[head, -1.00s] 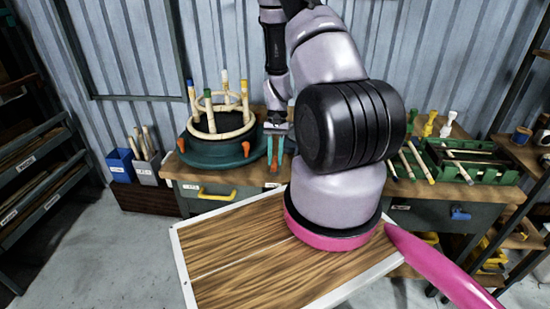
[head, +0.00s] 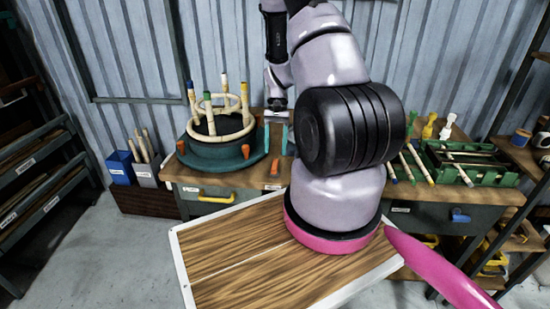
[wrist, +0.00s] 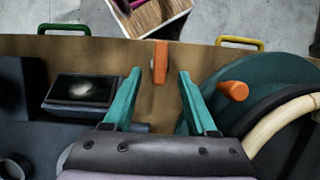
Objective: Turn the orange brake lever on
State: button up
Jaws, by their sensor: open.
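An upright orange lever (head: 275,167) stands at the front edge of the workbench. In the wrist view this orange lever (wrist: 160,62) shows between the teal fingertips, in line with the gap. My gripper (head: 276,136) is open and empty, with its fingers pointing down above the bench behind the lever. It also shows in the wrist view (wrist: 160,76). I cannot tell the height left between the tips and the lever, and no contact shows. Another orange knob (head: 246,151) sits on the round teal base (wrist: 270,76), to the right in the wrist view.
A rattan ring frame (head: 220,130) with upright pegs stands on the round base, left of my gripper. A green tray (head: 470,165) with sticks is at the right. In the wrist view a dark box with a screen (wrist: 85,90) lies left of the fingers.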

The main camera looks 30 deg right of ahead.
jog(key=v, duration=0.6)
dwell(0.3)
jog(key=s+a+r+n+t, duration=0.1)
jog(key=a+r+t, duration=0.25)
jog(key=r, duration=0.75)
jog(key=s+a+r+t, duration=0.15)
jog(key=a+r, duration=0.25)
jog(key=r, duration=0.8)
jog(key=s+a+r+n+t, duration=0.1)
jog(key=s+a+r+t, duration=0.2)
jog(key=s+r, duration=0.3)
jog(key=s+a+r+t, duration=0.2)
jog(key=s+a+r, duration=0.1)
jog(key=s+r, duration=0.4)
jog(key=shift+s+a+r+n+t+h, duration=0.15)
jog(key=shift+s+a+n+t+h, duration=0.15)
jog(key=shift+s+n+t, duration=0.15)
